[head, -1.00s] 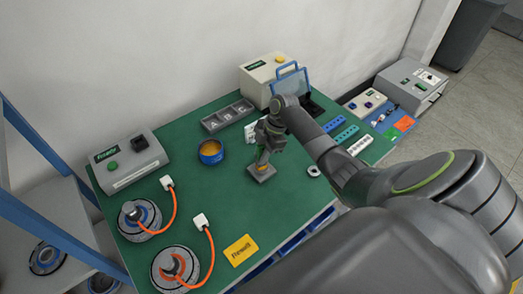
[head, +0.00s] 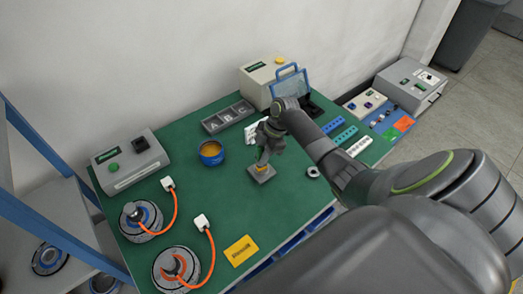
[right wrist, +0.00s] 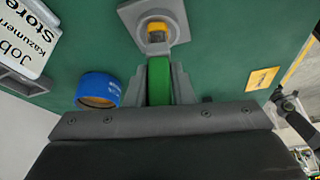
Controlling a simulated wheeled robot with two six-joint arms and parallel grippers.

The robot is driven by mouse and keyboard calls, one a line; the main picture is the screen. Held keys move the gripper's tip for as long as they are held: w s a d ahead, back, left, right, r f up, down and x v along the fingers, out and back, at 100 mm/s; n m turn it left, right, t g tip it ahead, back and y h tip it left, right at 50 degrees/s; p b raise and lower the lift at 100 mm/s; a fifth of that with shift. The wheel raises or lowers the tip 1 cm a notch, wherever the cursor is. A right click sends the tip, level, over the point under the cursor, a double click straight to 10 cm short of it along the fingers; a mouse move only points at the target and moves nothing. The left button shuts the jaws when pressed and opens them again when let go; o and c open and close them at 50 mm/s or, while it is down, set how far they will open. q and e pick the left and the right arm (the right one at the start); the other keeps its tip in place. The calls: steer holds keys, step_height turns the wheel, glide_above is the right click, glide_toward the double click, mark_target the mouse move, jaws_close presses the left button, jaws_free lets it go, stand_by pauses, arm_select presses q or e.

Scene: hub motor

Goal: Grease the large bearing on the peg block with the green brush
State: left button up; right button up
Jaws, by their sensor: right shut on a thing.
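My right gripper (head: 266,152) is shut on the green brush, whose green handle (right wrist: 158,80) shows between the fingers in the right wrist view. The brush points down at the grey peg block (head: 261,175), which stands on the green table top. In the right wrist view a yellow part (right wrist: 157,30) lies at the brush's far end, over the block's square plate (right wrist: 178,12). My left gripper is not in view.
A blue tin with orange-yellow content (head: 211,153) stands left of the gripper. A grey ring (head: 312,171) lies to the right. Behind are a lettered tray (head: 228,116) and a beige box (head: 262,80). Hub motors with orange cables (head: 177,265) lie front left. A yellow card (head: 240,250) lies near the front edge.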

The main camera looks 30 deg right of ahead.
steer(key=shift+f+n+g+b, duration=0.1)
steer(key=shift+n+g+b, duration=0.45)
steer(key=shift+n+b, duration=0.65)
steer(key=shift+f+n+g+b, duration=0.1)
steer(key=shift+n+g+b, duration=0.65)
steer(key=shift+n, duration=0.75)
steer(key=shift+r+n+b, duration=0.1)
steer(key=shift+n+b, duration=0.5)
steer(key=shift+n, duration=0.1)
steer(key=shift+r, duration=0.15)
step_height(320, 180, up, 5)
steer(key=p, duration=0.4)
steer(key=shift+p, duration=0.4)
steer(key=shift+a, duration=0.1)
